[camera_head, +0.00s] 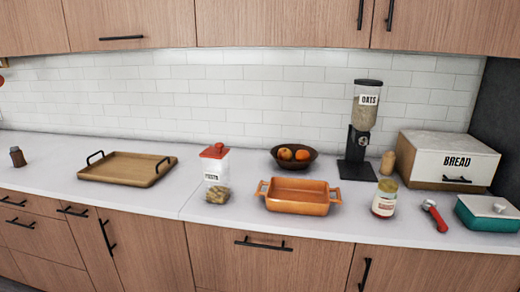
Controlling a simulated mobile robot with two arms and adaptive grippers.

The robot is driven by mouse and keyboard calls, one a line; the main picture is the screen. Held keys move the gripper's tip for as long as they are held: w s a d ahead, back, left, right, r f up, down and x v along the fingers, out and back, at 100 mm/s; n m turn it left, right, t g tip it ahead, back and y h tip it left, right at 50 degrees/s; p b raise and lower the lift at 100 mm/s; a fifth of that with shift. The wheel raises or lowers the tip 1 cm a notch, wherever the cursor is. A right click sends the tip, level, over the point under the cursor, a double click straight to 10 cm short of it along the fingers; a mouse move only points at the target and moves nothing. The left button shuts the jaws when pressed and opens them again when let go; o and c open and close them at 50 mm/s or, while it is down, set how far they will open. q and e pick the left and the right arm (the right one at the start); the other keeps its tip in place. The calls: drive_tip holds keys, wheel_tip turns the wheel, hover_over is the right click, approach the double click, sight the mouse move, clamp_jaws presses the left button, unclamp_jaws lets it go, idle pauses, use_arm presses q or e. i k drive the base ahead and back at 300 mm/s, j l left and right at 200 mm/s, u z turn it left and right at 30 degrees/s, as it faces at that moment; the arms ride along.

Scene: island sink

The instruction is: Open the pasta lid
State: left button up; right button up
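A clear pasta container (217,178) stands upright on the white counter, near the middle of the head view. It has a white label and some pasta at the bottom. Its red lid (215,151) sits on top and looks closed. Neither of my grippers shows in this view.
A wooden tray (126,168) lies to the left. An orange baking dish (299,196) stands close on the right, with a fruit bowl (293,158) behind it. An oats dispenser (361,130), jar (384,198) and bread box (447,160) are farther right.

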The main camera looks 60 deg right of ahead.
sight(217, 152)
drive_tip(key=z, duration=1.7)
